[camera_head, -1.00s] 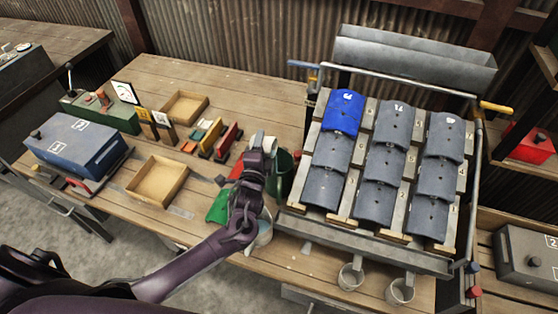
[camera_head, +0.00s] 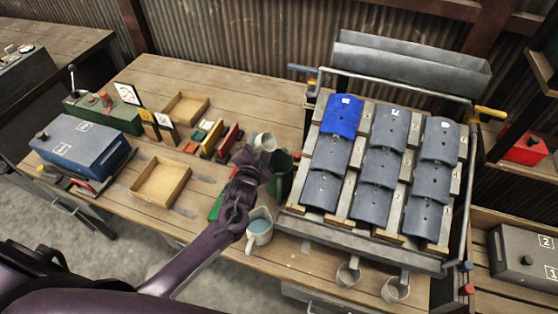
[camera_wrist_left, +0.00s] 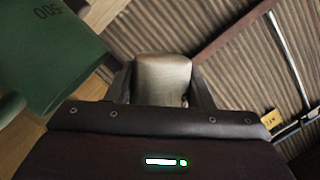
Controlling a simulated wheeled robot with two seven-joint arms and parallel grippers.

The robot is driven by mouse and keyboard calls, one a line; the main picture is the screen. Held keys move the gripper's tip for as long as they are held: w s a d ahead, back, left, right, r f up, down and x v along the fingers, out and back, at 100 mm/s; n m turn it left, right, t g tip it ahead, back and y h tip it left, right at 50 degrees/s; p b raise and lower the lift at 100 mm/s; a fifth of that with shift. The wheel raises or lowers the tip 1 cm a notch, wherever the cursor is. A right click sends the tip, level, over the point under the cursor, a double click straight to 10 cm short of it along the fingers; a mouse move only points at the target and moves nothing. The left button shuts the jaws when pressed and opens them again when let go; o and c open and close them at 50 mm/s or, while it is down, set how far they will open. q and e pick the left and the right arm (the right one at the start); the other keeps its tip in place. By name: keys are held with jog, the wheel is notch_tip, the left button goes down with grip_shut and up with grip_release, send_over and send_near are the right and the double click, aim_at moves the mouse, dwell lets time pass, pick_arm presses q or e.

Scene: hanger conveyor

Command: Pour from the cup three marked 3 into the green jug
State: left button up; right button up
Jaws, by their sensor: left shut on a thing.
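My left gripper (camera_head: 257,156) is shut on a small pale metal cup (camera_head: 264,142), held above the wooden table. The cup's mouth shows beyond the fingers; I cannot read a number on it. In the left wrist view the cup (camera_wrist_left: 163,76) sits between the two fingers. The green jug (camera_head: 281,178) stands beside and partly behind the gripper, to its right. In the left wrist view the jug (camera_wrist_left: 50,50) is at upper left, marked 500, apart from the cup. My right gripper is not in view.
A white jug with bluish liquid (camera_head: 259,232) stands in front of the gripper. A rack of grey and blue plates (camera_head: 372,165) fills the right side. Two cups (camera_head: 348,274) (camera_head: 396,289) hang at the front edge. Open wooden trays (camera_head: 161,182) lie left.

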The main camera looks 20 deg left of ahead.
pick_arm(q)
jog(key=shift+n, duration=0.9)
jog(key=shift+d+f+n+h, duration=0.3)
jog(key=shift+n+h, duration=0.2)
jog(key=shift+n, duration=0.4)
jog(key=shift+d+f+n+g+h, duration=0.15)
jog(key=shift+d+n+h, duration=0.05)
jog(key=shift+n, duration=0.35)
jog(key=shift+d+f+n+g+h, duration=0.15)
jog(key=shift+n+h, duration=0.05)
jog(key=shift+n, duration=0.35)
jog(key=shift+f, duration=0.1)
jog(key=shift+s+d+f+n+h, duration=0.1)
jog(key=shift+d+f+n+h, duration=0.2)
jog(key=shift+n, duration=0.6)
